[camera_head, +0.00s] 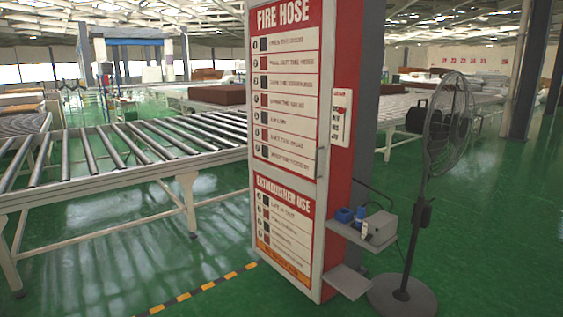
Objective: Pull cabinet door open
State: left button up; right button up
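A tall red and grey fire hose cabinet (343,168) stands right of the middle in the head view. Its front door (326,117) carries white panels of instructions headed "FIRE HOSE" and "EXTINGUISHER USE". The door appears shut, flush with the frame. A small vertical handle (321,162) is on the door's right edge. The top of the cabinet is cut off by the picture. Neither of my grippers is in view.
A roller conveyor (120,150) runs left of the cabinet. A standing fan (447,125) and side shelves (362,233) with small items are at its right. Green floor is clear in front, with a yellow-black stripe (205,287).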

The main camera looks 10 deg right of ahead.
aim_at(290, 45)
jog(key=i+j+z, duration=0.2)
jog(key=i, duration=0.35)
jog(key=i+j+z, duration=0.15)
jog(key=i+j, duration=0.35)
jog(key=i, duration=0.05)
